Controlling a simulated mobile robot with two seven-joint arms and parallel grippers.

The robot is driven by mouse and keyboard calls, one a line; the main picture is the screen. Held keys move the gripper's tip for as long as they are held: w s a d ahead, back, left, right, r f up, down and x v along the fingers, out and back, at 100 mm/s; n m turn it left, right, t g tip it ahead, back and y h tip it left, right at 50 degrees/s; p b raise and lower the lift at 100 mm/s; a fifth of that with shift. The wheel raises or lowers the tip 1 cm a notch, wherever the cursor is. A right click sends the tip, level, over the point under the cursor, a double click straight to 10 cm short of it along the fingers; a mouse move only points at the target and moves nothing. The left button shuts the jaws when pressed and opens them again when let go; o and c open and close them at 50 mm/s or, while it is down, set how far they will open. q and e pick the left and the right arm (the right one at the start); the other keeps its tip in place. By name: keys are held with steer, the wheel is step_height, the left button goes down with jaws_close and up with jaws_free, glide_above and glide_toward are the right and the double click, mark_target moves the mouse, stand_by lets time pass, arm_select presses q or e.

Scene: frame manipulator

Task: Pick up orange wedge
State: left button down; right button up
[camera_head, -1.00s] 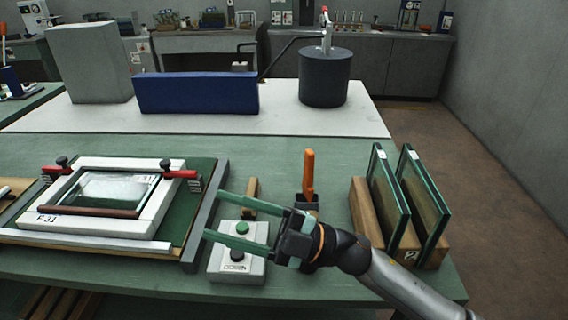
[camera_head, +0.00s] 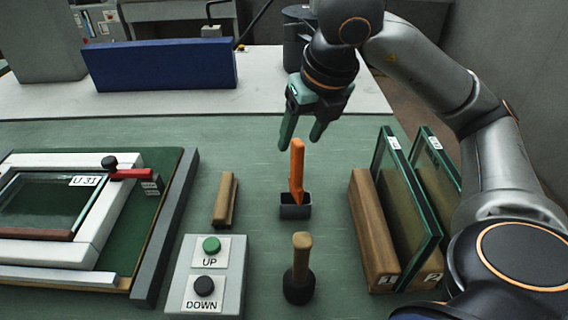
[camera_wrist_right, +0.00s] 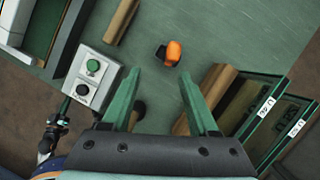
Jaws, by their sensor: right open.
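The orange wedge (camera_head: 297,172) stands upright, its lower end in a small dark holder (camera_head: 295,211) on the green table. In the right wrist view the wedge (camera_wrist_right: 173,52) is seen from above, beyond the fingertips and roughly between their lines. My right gripper (camera_head: 302,140) is open and empty, pointing down just above and behind the wedge's top in the head view. In the right wrist view its two green fingers (camera_wrist_right: 157,85) are spread apart.
Close around the holder are a wooden-handled mallet (camera_head: 300,270), a wooden block (camera_head: 226,200), an UP/DOWN button box (camera_head: 180,281) and glass panes (camera_head: 405,195) in a wooden rack (camera_head: 367,230). A framed panel (camera_head: 95,232) lies left. A blue block (camera_head: 160,64) stands behind.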

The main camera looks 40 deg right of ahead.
mark_target(301, 145)
steer(key=shift+w+d+r+h, duration=0.15)
steer(key=shift+d+h, duration=0.15)
steer(key=shift+d, duration=0.4)
steer(key=shift+w+d+f+b, duration=0.15)
steer(key=shift+d+f+b, duration=0.05)
steer(key=shift+b, duration=0.1)
steer(key=b+x, duration=0.1)
steer(key=x, duration=0.4)
steer(key=shift+f+b, duration=0.15)
steer(key=shift+b, duration=0.2)
steer(key=shift+x, duration=0.95)
steer(key=x, duration=0.4)
steer(key=shift+w+d+f, duration=0.1)
steer(key=shift+w+f, duration=0.1)
steer(key=shift+f, duration=0.05)
steer(key=shift+c, duration=1.4)
arm_select(q)
steer(key=shift+w+d+f, duration=0.25)
steer(key=shift+d+f, duration=0.15)
steer(key=shift+f, duration=0.05)
steer(key=shift+w+d+f, duration=0.2)
steer(key=shift+d+f, duration=0.15)
steer(key=shift+f, duration=0.1)
arm_select(e)
jaws_close()
